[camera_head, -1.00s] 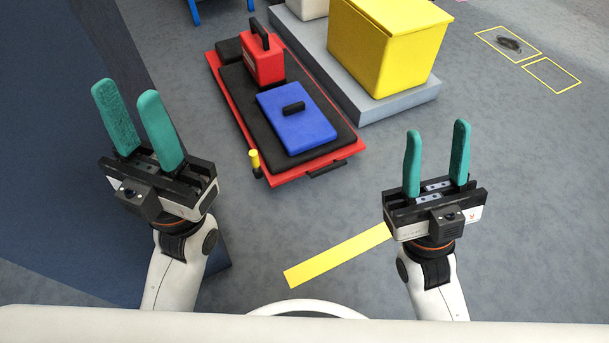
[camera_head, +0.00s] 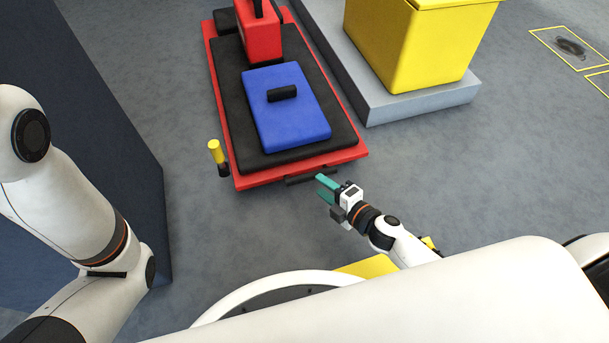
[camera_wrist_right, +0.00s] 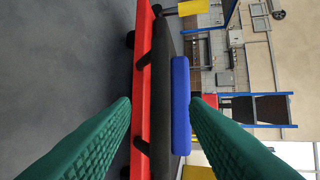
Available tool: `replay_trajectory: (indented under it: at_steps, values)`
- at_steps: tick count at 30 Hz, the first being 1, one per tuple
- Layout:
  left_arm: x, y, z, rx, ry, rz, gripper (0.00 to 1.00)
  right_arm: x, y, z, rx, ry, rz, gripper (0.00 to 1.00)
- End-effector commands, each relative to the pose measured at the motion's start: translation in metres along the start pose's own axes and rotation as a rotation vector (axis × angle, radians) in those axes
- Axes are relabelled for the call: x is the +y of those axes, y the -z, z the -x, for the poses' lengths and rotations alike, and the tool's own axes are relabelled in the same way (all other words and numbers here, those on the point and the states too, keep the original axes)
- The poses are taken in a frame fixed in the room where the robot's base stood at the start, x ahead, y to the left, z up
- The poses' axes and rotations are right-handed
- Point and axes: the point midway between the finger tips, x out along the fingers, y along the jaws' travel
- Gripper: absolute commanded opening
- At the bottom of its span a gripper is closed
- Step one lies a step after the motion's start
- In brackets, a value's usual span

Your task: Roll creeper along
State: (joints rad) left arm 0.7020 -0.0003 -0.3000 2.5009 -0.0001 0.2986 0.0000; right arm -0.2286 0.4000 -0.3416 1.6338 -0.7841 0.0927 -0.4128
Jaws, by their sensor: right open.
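The creeper (camera_head: 300,166) is a low red frame with a black pad. A blue case (camera_head: 290,115) and a red toolbox (camera_head: 257,38) sit on it. A black handle (camera_head: 297,180) is on its near edge. My right gripper (camera_head: 325,185) is open and empty, close to the right end of this handle. In the right wrist view the open fingers (camera_wrist_right: 160,105) face the creeper's red edge (camera_wrist_right: 141,90); whether they touch it I cannot tell. My left arm shows at the left, but its gripper is outside the head view.
A yellow-topped post (camera_head: 216,151) stands at the creeper's near left corner. A yellow bin (camera_head: 405,55) on a grey platform (camera_head: 425,106) is close on the right. A dark blue block (camera_head: 120,150) is at the left. A yellow floor strip (camera_head: 368,267) lies nearer me.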

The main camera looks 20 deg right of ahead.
Motion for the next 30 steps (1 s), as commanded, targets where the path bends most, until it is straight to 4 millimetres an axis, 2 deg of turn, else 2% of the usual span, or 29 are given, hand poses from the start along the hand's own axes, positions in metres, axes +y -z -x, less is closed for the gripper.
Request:
replay_trajectory:
  at_steps: [1, 6, 12, 17, 25, 30]
  values:
    - [-0.002, -0.003, 0.009, 0.0, 0.0, 0.0, 0.36, 0.003, 0.001, -0.013, -0.001, 0.004, 0.002, 0.41]
    - [-0.004, -0.007, 0.021, 0.0, 0.0, 0.0, 0.36, 0.003, 0.001, -0.047, -0.001, 0.003, 0.0, 0.41]
    - [-0.006, -0.011, 0.03, -0.001, 0.001, 0.0, 0.36, 0.001, 0.0, -0.073, -0.001, 0.003, -0.002, 0.41]
    - [-0.007, -0.011, 0.032, -0.001, 0.001, 0.0, 0.36, 0.0, 0.0, -0.082, 0.0, 0.002, -0.002, 0.41]
    - [-0.007, -0.011, 0.032, 0.0, 0.001, 0.001, 0.36, -0.001, 0.0, -0.082, -0.001, 0.002, -0.004, 0.41]
    - [-0.007, -0.011, 0.032, 0.0, 0.001, 0.001, 0.36, -0.001, 0.0, -0.082, -0.001, 0.002, -0.004, 0.13]
